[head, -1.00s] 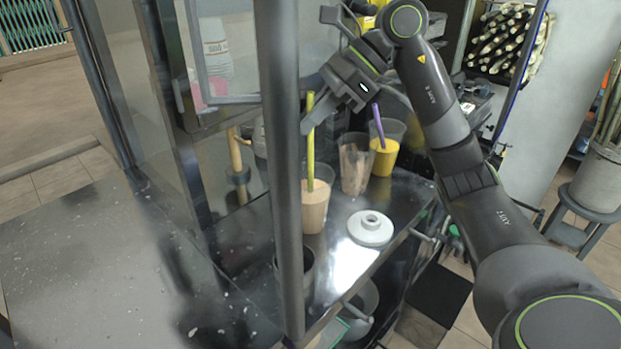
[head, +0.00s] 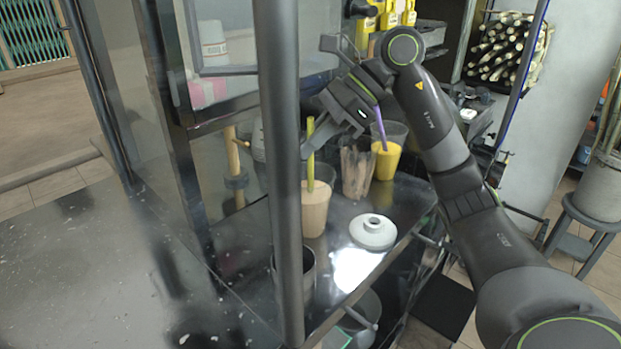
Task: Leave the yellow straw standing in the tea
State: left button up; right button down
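The yellow straw (head: 310,150) looks yellow-green. It stands nearly upright, its lower end inside a clear cup of milky tan tea (head: 315,208) on the dark metal shelf. Its top sticks out above the rim. My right gripper (head: 312,138) comes in from the upper right, its fingers close beside the straw's upper part. Whether the fingers touch or grip the straw is unclear. My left gripper is not in view.
Behind the tea stand a clear cup with brownish contents (head: 357,168) and a yellow drink (head: 386,160) with a purple straw (head: 380,125). A pale round lid-like piece (head: 373,232) lies in front. A dark vertical post (head: 284,180) stands before the shelf (head: 240,245).

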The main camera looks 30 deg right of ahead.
aim_at(311, 118)
jog(key=shift+f, duration=0.5)
jog(key=c, duration=1.6)
grip_release()
jog(key=shift+o, duration=0.7)
jog(key=shift+r, duration=0.1)
notch_tip(311, 118, up, 7)
jog(key=p, duration=0.4)
jog(key=shift+p, duration=0.4)
